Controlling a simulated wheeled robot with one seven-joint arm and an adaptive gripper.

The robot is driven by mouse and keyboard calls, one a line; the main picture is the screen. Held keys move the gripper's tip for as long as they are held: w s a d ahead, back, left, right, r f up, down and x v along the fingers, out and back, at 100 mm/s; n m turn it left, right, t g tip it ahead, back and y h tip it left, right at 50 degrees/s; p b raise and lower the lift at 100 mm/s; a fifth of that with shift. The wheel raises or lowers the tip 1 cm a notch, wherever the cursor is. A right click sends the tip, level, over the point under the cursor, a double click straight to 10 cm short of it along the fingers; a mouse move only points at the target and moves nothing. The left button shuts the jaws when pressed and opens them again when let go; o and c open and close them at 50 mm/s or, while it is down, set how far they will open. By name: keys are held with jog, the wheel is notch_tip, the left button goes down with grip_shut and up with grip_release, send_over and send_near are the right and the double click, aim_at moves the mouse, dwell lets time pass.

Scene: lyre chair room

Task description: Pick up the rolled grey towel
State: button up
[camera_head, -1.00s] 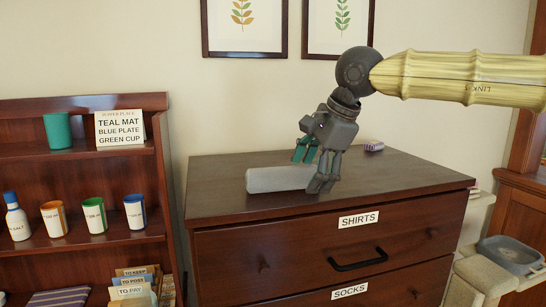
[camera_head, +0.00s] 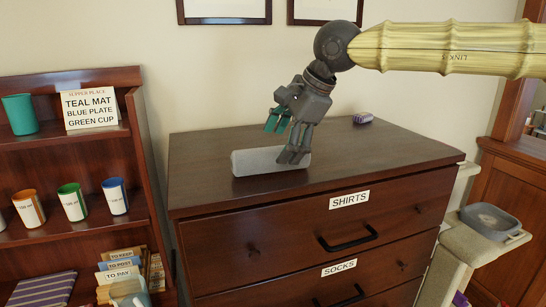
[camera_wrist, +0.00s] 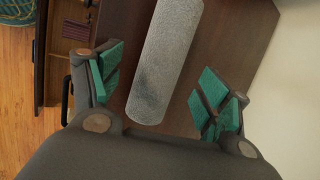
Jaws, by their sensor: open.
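The rolled grey towel (camera_head: 258,161) lies on the top of the wooden dresser (camera_head: 205,190), left of its middle. In the wrist view the towel (camera_wrist: 166,60) runs lengthwise between the two sets of green finger pads, with its near end closest to the palm. My gripper (camera_head: 284,138) is open above the right end of the towel, pointing down. One finger hides part of that end in the head view. In the wrist view my gripper (camera_wrist: 158,92) has a gap on each side of the towel. I cannot tell how far above the dresser top the fingertips are.
A small purple striped roll (camera_head: 362,118) lies at the back of the dresser top. A shelf unit (camera_head: 70,140) with cups stands at the left. A grey basin (camera_head: 491,221) is at the right. The dresser's right side is clear.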

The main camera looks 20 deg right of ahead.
aim_at(276, 149)
jog(key=p+x, duration=0.1)
jog(key=x, duration=0.2)
jog(key=shift+w+a+f, duration=0.15)
jog(key=shift+w+f, duration=0.1)
jog(key=shift+w, duration=0.1)
jog(key=shift+f, duration=0.3)
jog(key=c, duration=1.3)
